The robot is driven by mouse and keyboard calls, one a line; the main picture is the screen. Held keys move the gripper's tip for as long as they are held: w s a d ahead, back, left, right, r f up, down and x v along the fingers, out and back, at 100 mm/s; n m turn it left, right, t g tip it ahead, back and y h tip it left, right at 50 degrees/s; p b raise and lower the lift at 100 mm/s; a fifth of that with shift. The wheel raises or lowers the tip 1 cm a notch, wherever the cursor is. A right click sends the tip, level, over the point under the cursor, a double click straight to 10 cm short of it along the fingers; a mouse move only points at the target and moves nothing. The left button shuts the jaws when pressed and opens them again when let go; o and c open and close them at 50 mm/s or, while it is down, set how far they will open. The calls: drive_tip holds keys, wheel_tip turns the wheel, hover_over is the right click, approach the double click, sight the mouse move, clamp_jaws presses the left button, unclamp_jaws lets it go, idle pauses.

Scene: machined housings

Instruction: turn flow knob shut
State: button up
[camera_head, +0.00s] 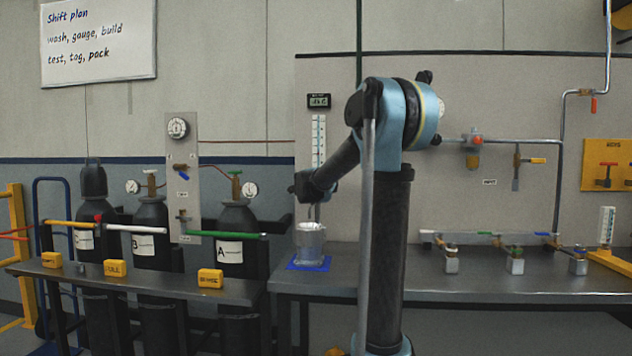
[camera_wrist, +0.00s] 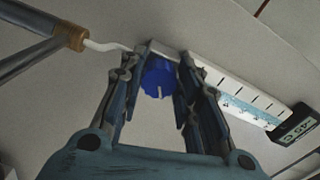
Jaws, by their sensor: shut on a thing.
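The flow knob (camera_wrist: 157,77) is round and blue with a pale mark on its face, which points down in the wrist view. It sits at the end of the white flow meter scale (camera_wrist: 232,94). My gripper (camera_wrist: 158,64) is shut on the knob, with one finger on each side. In the head view my gripper (camera_head: 302,188) is at the wall panel, at the lower end of the scale (camera_head: 319,138); the knob is hidden there.
A clear beaker (camera_head: 310,238) stands on a blue mat (camera_head: 296,265) below my gripper. A digital display (camera_head: 318,101) is above the scale. Gas cylinders (camera_head: 151,215) stand at left; the bench (camera_head: 440,285) holds small valves at right.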

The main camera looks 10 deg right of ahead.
drive_tip(key=n, duration=0.4)
drive_tip(key=shift+s+f+n, duration=0.1)
drive_tip(key=shift+f+n, duration=0.1)
drive_tip(key=shift+n, duration=0.1)
drive_tip(key=n, duration=0.4)
drive_tip(key=shift+d, duration=0.1)
drive_tip(key=shift+n, duration=0.3)
drive_tip(key=o, duration=1.1)
drive_tip(key=shift+c, duration=0.2)
drive_tip(key=v, duration=1.1)
drive_tip(key=shift+s, duration=0.35)
